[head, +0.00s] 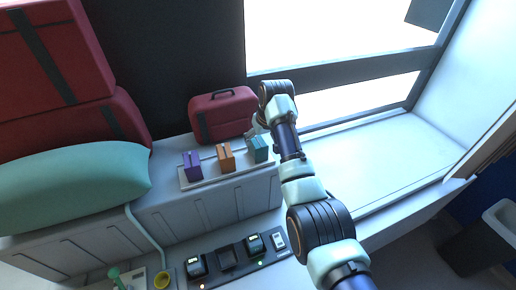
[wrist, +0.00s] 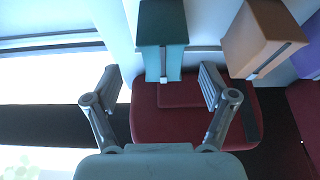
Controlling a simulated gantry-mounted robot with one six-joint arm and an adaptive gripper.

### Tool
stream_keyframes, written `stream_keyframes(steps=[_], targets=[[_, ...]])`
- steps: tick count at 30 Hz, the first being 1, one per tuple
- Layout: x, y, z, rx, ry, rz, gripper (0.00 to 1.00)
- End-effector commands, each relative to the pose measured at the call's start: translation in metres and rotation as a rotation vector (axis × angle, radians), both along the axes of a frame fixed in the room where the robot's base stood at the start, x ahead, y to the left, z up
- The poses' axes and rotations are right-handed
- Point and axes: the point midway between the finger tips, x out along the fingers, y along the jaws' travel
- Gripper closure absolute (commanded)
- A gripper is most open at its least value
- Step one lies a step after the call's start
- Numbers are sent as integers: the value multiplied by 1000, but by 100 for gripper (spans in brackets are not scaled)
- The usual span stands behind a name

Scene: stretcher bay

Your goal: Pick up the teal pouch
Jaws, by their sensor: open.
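The teal pouch (head: 261,150) stands upright at the right end of a row on a pale tray (head: 207,178) in the head view. In the wrist view the teal pouch (wrist: 162,35) is at the top middle, ahead of the gap between my fingers and apart from them. My gripper (wrist: 163,80) is open and empty in the wrist view. In the head view the arm's end is beside the teal pouch, and its fingers are mostly hidden there.
An orange pouch (head: 225,157) and a purple pouch (head: 192,165) stand left of the teal one. A red case (head: 222,117) sits close behind the row. A teal cushion (head: 70,185) lies at left. A rack of devices (head: 227,259) is in front. The white surface (head: 375,165) at right is clear.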

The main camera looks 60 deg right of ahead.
Motion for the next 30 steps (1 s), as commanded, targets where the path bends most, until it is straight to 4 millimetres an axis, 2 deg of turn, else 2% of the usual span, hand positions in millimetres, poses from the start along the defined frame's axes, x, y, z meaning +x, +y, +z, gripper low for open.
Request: stream_keyframes(steps=[6,9,17,30], targets=[[11,-4,-34,4,3,1,17],[15,-7,-43,1,2,1,17],[16,-8,-47,0,0,1,17],[15,-8,-47,1,1,0,88]])
